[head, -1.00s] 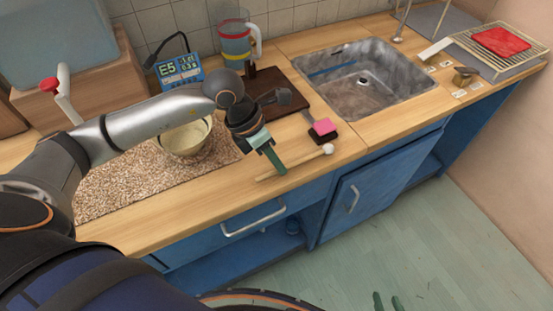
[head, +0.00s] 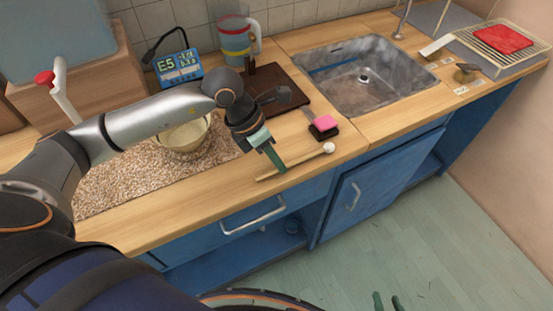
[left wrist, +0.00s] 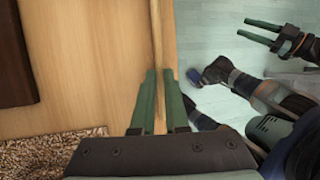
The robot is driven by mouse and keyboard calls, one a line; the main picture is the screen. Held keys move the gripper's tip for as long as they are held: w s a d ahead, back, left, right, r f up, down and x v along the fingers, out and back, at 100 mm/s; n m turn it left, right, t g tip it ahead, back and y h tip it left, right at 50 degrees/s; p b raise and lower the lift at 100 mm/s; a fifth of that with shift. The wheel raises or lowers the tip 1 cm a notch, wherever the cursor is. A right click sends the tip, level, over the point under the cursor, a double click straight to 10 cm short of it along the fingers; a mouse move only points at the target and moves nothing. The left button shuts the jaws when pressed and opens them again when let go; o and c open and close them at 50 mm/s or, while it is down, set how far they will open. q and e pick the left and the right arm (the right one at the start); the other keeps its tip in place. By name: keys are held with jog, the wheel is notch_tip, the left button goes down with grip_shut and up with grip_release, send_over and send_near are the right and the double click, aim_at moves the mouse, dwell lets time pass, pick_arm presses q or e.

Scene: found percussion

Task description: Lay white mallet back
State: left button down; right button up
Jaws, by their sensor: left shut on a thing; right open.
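The white mallet has a thin wooden stick and a white ball head (head: 329,148). It lies along the front edge of the wooden counter, its head toward the right. My left gripper (head: 277,163) is shut on the stick between its two ends. In the left wrist view the stick (left wrist: 157,45) runs between the green fingers (left wrist: 158,100). I cannot tell whether the mallet touches the counter. My right gripper (left wrist: 262,34) is open and empty over the floor; its fingertips also show at the bottom of the head view (head: 386,301).
A dark board (head: 285,88), a bowl (head: 184,138) on a speckled mat (head: 110,190), a blue display (head: 180,68) and a measuring jug (head: 235,40) stand behind. The sink (head: 365,78) lies to the right.

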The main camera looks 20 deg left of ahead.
pick_arm(q)
jog(key=shift+s+f, duration=0.1)
jog(key=shift+f, duration=0.05)
jog(key=c, duration=0.8)
grip_release()
jog(key=shift+c, duration=0.2)
jog(key=shift+a, duration=0.1)
jog(key=v, duration=1.2)
jog(key=shift+r, duration=0.35)
jog(key=shift+s, duration=0.1)
